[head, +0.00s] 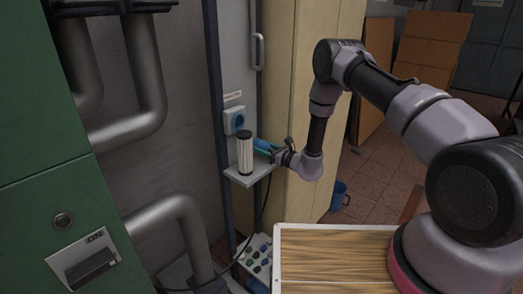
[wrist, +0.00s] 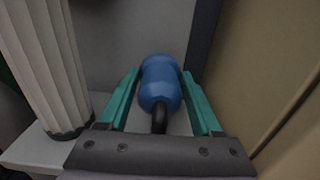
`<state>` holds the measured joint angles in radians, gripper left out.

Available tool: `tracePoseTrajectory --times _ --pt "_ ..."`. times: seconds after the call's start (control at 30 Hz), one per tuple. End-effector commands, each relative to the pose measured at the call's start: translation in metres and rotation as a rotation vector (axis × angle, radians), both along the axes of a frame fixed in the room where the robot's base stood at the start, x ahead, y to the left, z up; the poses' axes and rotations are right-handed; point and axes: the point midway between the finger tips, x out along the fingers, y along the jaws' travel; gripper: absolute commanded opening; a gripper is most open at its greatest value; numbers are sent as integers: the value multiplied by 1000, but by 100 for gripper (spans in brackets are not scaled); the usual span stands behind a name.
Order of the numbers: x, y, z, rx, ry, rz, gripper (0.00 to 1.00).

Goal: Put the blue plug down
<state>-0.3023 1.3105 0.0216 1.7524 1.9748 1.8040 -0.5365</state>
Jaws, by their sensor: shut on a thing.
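The blue plug (wrist: 160,82) lies between the two green fingers of my gripper (wrist: 158,98), with its dark cable running back toward the wrist. In the head view the blue plug (head: 262,144) is partly hidden by my gripper (head: 270,150), which is shut on it. My gripper reaches in from the right, just above the small grey shelf (head: 262,175). I cannot tell whether the plug touches the shelf.
A pale ribbed cylinder (head: 245,155) with dark ends stands on the shelf, close left of the plug; it also shows in the wrist view (wrist: 45,65). A blue-faced socket (head: 236,121) is on the panel behind. A cream cabinet (head: 310,120) stands close on the right.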

Motion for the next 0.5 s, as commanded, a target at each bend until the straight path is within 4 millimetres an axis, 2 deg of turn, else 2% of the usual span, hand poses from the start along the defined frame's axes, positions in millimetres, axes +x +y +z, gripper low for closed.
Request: tracePoseTrajectory --times 0.03,0.1,0.5 --pt "-1 0 -9 -2 1 1 0" --pt "2 4 -13 -1 -2 2 0" --pt "3 2 -18 0 0 -1 0"
